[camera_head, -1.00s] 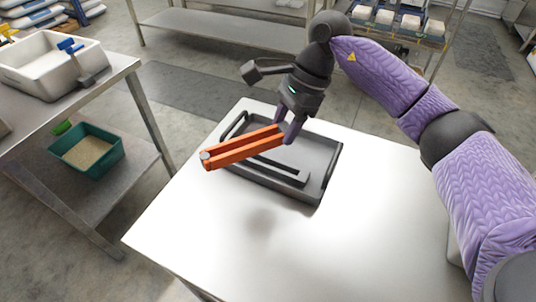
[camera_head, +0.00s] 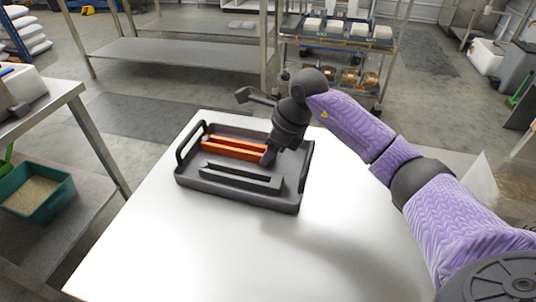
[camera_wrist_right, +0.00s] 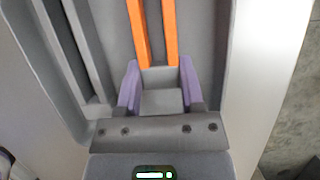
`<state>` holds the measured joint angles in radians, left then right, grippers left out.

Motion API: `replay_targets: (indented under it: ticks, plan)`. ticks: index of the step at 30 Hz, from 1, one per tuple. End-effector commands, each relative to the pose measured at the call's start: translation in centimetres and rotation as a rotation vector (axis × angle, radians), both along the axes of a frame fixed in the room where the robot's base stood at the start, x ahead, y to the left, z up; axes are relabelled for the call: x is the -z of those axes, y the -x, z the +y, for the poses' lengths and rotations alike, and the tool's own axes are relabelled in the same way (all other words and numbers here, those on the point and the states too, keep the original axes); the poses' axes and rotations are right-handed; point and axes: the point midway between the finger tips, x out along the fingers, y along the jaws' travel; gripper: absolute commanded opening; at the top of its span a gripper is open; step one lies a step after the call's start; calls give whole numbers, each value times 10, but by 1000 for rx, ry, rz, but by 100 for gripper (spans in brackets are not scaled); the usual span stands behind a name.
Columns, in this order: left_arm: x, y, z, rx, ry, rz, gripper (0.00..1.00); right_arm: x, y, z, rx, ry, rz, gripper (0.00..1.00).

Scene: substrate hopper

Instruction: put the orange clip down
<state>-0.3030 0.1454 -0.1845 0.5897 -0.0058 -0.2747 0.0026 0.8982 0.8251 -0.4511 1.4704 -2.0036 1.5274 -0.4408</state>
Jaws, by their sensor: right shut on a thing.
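The orange clip (camera_head: 234,149), two long orange arms, lies level inside the dark grey tray (camera_head: 238,199), along its far side behind a raised dark bar (camera_head: 240,177). My right gripper (camera_head: 268,157) is down in the tray, shut on the clip's right end. In the right wrist view, the fingers (camera_wrist_right: 160,80) stand either side of the clip's near end, and its two orange arms (camera_wrist_right: 143,35) run away from me over the tray floor. Whether the clip bears fully on the floor I cannot tell. My left gripper is out of view.
The tray has a raised handle at each end and stands on a white table (camera_head: 190,245) with clear room in front. A steel bench (camera_head: 40,105) with a green bin (camera_head: 38,190) is at left. Shelving (camera_head: 335,45) stands behind.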

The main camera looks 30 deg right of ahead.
Motion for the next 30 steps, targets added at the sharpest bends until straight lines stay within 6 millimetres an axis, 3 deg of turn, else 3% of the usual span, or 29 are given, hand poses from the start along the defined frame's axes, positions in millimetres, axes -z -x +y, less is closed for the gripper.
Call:
replay_targets:
  ticks: [7,8,12,13,22,30]
  plan:
    - [-1,4,0,1,0,6,59,1,0,0,-1,2,1,0]
    - [-1,5,0,0,0,7,59,1,0,0,-1,2,2,51]
    - [-2,8,0,1,-1,12,59,0,0,0,-1,2,1,80]
    - [-2,8,0,1,0,13,59,0,0,0,-1,2,1,84]
    - [-5,9,0,1,0,13,59,-5,0,0,-1,1,-1,84]
    - [-38,-7,0,1,0,-24,59,-75,20,-18,0,5,-6,84]
